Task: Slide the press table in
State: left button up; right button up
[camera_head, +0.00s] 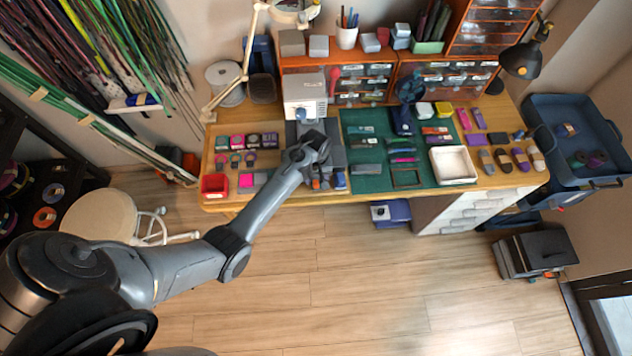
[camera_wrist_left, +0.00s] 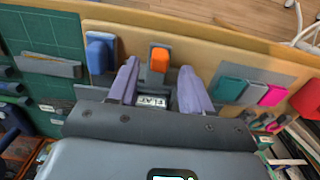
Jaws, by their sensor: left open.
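The press (camera_head: 305,95) is a pale grey machine with a blue knob, standing at the back of the wooden workbench. A grey surface, likely the press table (camera_head: 337,157), shows in front of it, partly hidden by my left wrist. My left gripper (camera_head: 318,180) points down near the bench's front edge. In the left wrist view the gripper (camera_wrist_left: 159,67) is open, its two purple-grey fingers on either side of an orange block (camera_wrist_left: 160,58) on a grey strip. I cannot tell whether the fingers touch it. A small label (camera_wrist_left: 152,102) shows between the fingers. My right gripper is out of view.
A blue block (camera_wrist_left: 101,52) stands close beside one finger. A green mat (camera_head: 372,182) with small parts and a white tray (camera_head: 453,165) lie to the right. A red bin (camera_head: 214,185) and coloured pieces lie to the left. The floor in front is clear.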

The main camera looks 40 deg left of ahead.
aim_at(316, 181)
pick_arm(q)
jog(key=shift+f, duration=1.8)
jog(key=shift+b, duration=0.3)
grip_shut()
